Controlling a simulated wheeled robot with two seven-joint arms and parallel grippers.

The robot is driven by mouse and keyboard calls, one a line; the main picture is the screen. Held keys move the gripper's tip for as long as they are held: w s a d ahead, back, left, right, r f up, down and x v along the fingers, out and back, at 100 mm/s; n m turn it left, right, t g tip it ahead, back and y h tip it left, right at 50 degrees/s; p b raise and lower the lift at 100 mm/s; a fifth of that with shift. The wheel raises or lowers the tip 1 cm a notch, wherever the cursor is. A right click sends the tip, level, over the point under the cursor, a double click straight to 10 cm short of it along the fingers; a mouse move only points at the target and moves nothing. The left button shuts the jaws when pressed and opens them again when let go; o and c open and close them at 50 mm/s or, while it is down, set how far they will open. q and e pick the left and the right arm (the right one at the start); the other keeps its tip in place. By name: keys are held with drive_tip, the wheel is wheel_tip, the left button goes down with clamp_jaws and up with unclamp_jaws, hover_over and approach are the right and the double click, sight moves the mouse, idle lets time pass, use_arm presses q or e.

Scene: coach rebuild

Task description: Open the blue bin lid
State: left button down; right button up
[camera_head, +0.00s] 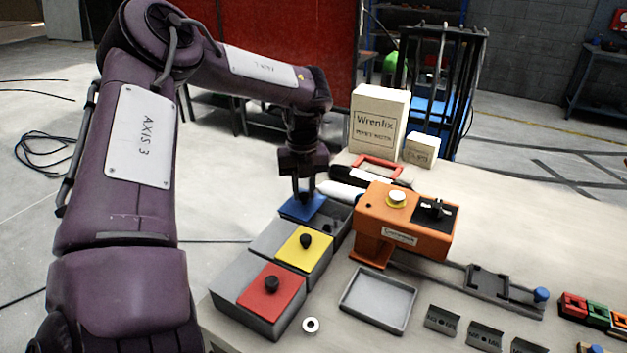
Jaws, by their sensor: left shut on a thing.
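The blue lid (300,208) sits over the left part of the rearmost grey bin (343,236), in a row of bins at the table's left edge. To the right of the lid the bin's mouth is uncovered, with dark contents partly visible inside. My left gripper (304,192) points down over the blue lid, with its fingers shut on the lid's knob. The fingers hide most of the knob. My right gripper is not in view.
Bins with a yellow lid (305,247) and a red lid (271,291) stand in front. An orange machine (405,222) stands close on the right. A grey tray (378,299) lies before it. White boxes (377,120) stand behind.

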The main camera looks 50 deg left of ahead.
sight(304, 194)
use_arm(q)
drive_tip(key=c, duration=1.2)
unclamp_jaws()
wheel_tip(304, 194, up, 8)
drive_tip(key=shift+f+b, duration=0.1)
drive_tip(key=shift+b, duration=0.5)
